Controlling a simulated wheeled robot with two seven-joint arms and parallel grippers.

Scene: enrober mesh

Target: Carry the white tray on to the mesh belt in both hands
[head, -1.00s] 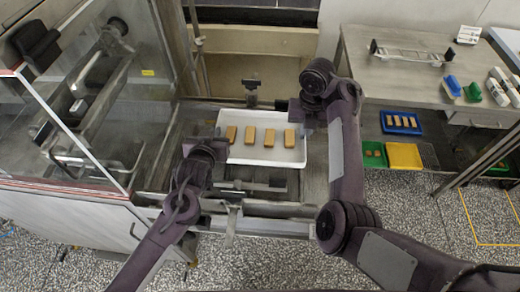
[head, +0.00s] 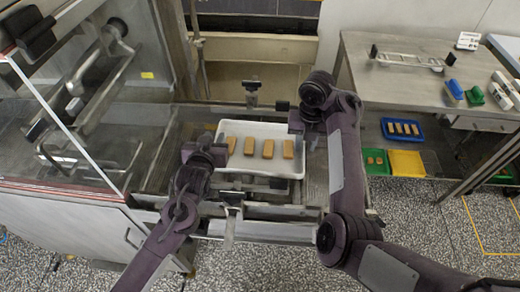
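The white tray (head: 262,131) lies level between my two grippers in the head view, with several orange-brown bars (head: 268,148) in a row on it. My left gripper (head: 217,150) is at the tray's left edge, and my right gripper (head: 299,128) is at its right edge. The fingertips are too small and hidden to show whether they are shut on the rims. The tray is over the machine's metal frame and mesh belt area (head: 190,130). Whether it rests there or is held just above cannot be told.
A glass-sided enclosure (head: 75,100) stands at the left. A metal table (head: 400,85) at the right holds a rack, blue and green items and white bottles. Blue, green and yellow trays (head: 405,160) sit on its lower shelf. A small black post (head: 252,87) stands behind the tray.

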